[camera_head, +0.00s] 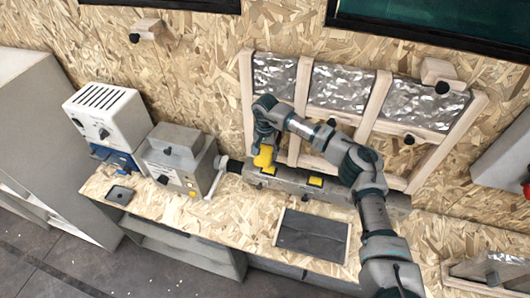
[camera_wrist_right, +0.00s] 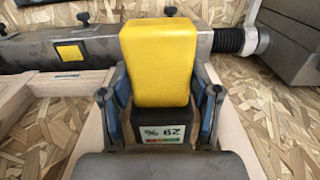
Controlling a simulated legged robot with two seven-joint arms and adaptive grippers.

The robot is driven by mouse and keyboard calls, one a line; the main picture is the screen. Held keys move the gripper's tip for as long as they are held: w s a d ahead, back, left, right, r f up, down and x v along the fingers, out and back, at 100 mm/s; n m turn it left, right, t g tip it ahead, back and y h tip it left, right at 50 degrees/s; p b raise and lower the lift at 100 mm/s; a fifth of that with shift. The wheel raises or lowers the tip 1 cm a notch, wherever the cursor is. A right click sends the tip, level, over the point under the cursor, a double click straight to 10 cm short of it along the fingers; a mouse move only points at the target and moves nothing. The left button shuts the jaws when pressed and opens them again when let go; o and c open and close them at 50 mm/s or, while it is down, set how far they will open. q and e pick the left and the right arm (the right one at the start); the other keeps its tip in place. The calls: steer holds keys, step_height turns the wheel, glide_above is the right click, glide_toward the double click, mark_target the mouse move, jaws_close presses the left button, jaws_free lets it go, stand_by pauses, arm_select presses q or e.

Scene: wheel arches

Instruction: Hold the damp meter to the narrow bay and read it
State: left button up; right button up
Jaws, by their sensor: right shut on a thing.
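The damp meter has a yellow end (camera_head: 264,157) in the head view. In the right wrist view the meter (camera_wrist_right: 158,62) shows a yellow block on a dark body, with a small lit display (camera_wrist_right: 163,132). Its digits and percent sign appear upside down, perhaps 28 %, not certain. My right gripper (camera_wrist_right: 160,100) is shut on the meter, a finger on each side. In the head view it is at the lower part of the narrow left bay (camera_head: 274,75) of the wooden frame (camera_head: 247,100). Contact with the bay is hidden. My left gripper is out of view.
A grey duct (camera_head: 335,191) with yellow patches runs along the frame's foot. A grey machine (camera_head: 172,158) and a white vented box (camera_head: 108,115) stand to the left. A dark mat (camera_head: 312,236) lies on the bench. My right arm crosses the wider bays.

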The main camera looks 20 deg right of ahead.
steer(key=shift+r, duration=0.1)
steer(key=shift+s+a, duration=0.15)
steer(key=shift+s, duration=0.05)
steer(key=s+a, duration=0.5)
steer(key=s, duration=0.2)
steer(key=shift+s, duration=0.3)
stand_by(0.4)
